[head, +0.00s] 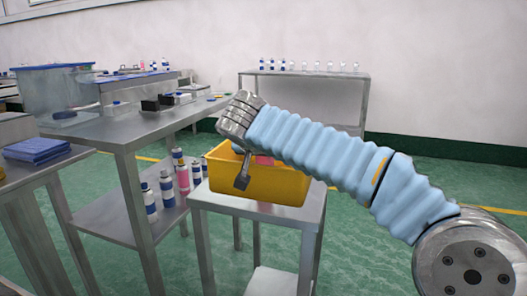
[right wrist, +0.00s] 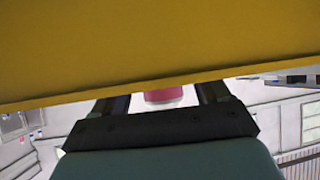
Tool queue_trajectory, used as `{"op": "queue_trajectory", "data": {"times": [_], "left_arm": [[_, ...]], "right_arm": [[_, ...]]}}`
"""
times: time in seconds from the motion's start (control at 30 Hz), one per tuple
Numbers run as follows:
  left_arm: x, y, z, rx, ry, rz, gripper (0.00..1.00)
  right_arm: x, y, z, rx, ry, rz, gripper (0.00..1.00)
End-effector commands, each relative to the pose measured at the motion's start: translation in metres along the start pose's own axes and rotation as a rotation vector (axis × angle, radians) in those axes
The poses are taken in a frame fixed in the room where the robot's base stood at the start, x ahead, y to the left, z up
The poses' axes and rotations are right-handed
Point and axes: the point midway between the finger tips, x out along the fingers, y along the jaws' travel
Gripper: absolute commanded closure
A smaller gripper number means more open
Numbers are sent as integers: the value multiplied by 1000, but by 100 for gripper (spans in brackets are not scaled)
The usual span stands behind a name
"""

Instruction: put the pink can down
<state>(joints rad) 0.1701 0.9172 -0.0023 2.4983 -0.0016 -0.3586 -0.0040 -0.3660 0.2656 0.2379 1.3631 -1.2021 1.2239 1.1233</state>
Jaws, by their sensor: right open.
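A pink can (head: 264,160) shows in small part inside the yellow bin (head: 270,187), mostly hidden by my right arm and the bin wall. My right gripper (head: 242,181) is at the bin's left part, with one finger showing in front of its wall. In the right wrist view a pink-red can with a pale end (right wrist: 164,95) shows between the two spread fingers. The yellow wall (right wrist: 150,50) covers the rest of the can and the fingertips there. The gripper is open; contact with the can cannot be told. My left gripper is out of view.
The bin stands on a small metal table (head: 255,209). Several bottles line a back table (head: 305,74). Green floor is free at right.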

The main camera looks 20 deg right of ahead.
Motion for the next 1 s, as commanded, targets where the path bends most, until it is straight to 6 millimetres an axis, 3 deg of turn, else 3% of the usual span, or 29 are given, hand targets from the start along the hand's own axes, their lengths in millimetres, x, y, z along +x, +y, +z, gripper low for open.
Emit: {"op": "queue_trajectory", "data": {"times": [0.17,0.4,0.6,0.73,1.0], "left_arm": [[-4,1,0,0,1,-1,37],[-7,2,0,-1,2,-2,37],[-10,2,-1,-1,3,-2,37],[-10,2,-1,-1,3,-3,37],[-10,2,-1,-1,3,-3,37]], "right_arm": [[-17,-1,-4,0,2,-3,25],[-74,0,-4,0,2,-3,25],[-110,-1,-4,0,1,-3,25],[-120,0,-3,0,1,-1,25],[-122,0,-3,0,0,0,25]]}}
